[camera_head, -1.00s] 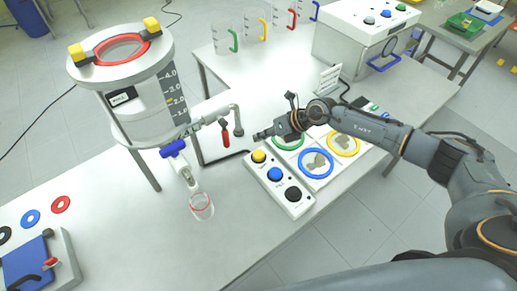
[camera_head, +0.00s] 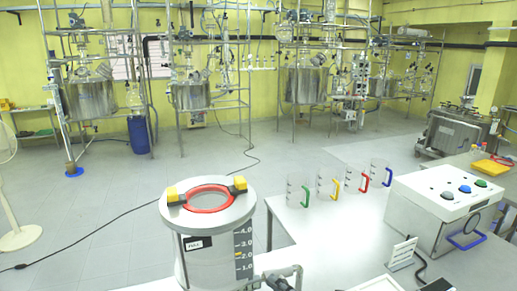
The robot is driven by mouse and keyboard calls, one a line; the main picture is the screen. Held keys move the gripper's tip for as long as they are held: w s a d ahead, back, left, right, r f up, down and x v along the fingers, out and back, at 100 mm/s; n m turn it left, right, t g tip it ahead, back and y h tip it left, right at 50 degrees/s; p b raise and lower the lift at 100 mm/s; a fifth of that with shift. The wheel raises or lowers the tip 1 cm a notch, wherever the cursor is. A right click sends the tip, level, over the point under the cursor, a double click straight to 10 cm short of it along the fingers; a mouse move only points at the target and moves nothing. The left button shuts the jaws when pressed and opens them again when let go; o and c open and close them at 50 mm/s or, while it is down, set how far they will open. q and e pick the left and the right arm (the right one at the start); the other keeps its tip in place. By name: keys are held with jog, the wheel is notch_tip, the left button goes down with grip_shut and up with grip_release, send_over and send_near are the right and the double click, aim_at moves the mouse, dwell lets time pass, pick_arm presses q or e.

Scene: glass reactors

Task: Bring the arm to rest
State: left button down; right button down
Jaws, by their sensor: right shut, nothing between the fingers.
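The rest of my right arm is out of the picture. The glass reactor vessel (camera_head: 215,262) stands at bottom centre. My left gripper is not in view.
Several beakers with coloured handles, such as the red-handled one (camera_head: 350,181), stand along the white table's (camera_head: 335,228) back edge. A white control box (camera_head: 438,213) stands at right. Large reactors line the far wall beyond open floor.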

jog(key=s+d+f+m+t+h, duration=0.1)
jog(key=s+d+f+m+h, duration=0.15)
jog(key=d+m+h, duration=0.55)
jog(key=s+d+f+m+t+h, duration=0.15)
jog(key=s+d+m+h, duration=0.3)
jog(key=m, duration=0.75)
jog(key=s+d+f+m+g, duration=0.2)
jog(key=s+f+m+g, duration=0.3)
jog(key=s, duration=0.7)
jog(key=s+d+f+m+g, duration=0.1)
jog(key=s+f+m+g, duration=0.1)
jog(key=s+f+g, duration=0.75)
jog(key=s+f+t+b, duration=0.1)
jog(key=s+f+b, duration=0.15)
jog(key=f, duration=1.25)
jog(key=s+f+b, duration=0.1)
jog(key=f+b, duration=0.3)
jog(key=f, duration=1)
jog(key=s+d+f+b, duration=0.1)
jog(key=s+f+b, duration=0.1)
jog(key=s+f, duration=0.6)
jog(key=s+d+f+g+b, duration=0.1)
jog(key=s+d+f+b, duration=0.1)
jog(key=s+f, duration=0.6)
notch_tip(320, 180, down, 5)
jog(key=shift+s+r+n+b, duration=0.15)
jog(key=shift+s+n+b, duration=0.15)
jog(key=shift+b, duration=0.05)
jog(key=shift+d, duration=0.1)
